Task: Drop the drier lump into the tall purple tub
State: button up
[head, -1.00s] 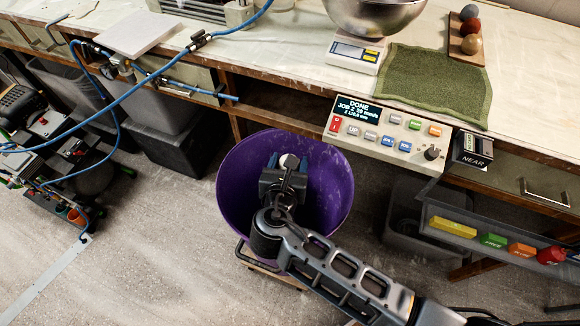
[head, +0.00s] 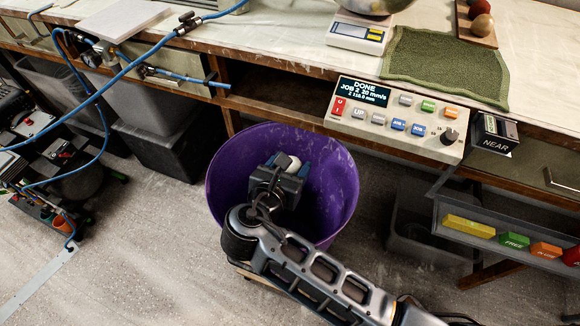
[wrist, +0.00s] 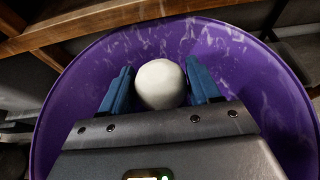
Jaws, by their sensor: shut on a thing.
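The tall purple tub (head: 335,185) stands on the floor in front of the bench, its open mouth facing up. It also fills most of the wrist view (wrist: 220,55). My gripper (head: 288,164) is over the tub's mouth, inside its outline. It is shut on a pale off-white round lump (wrist: 160,84), which sits between the two blue fingers. In the head view the lump (head: 294,163) shows only in part beside the fingers. The tub's bottom is hidden behind my gripper and arm.
The bench's front edge runs behind the tub, with a control box (head: 397,121) reading DONE near it. A green towel (head: 447,68), a scale (head: 358,32) and a board with round lumps (head: 481,22) lie on the bench. Dark grey bins (head: 165,145) stand under it.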

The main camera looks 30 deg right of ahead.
jog(key=shift+f+b, duration=0.75)
jog(key=shift+f, duration=0.1)
jog(key=o, duration=1.2)
jog(key=shift+p+v, duration=0.6)
jog(key=shift+v, duration=3.3)
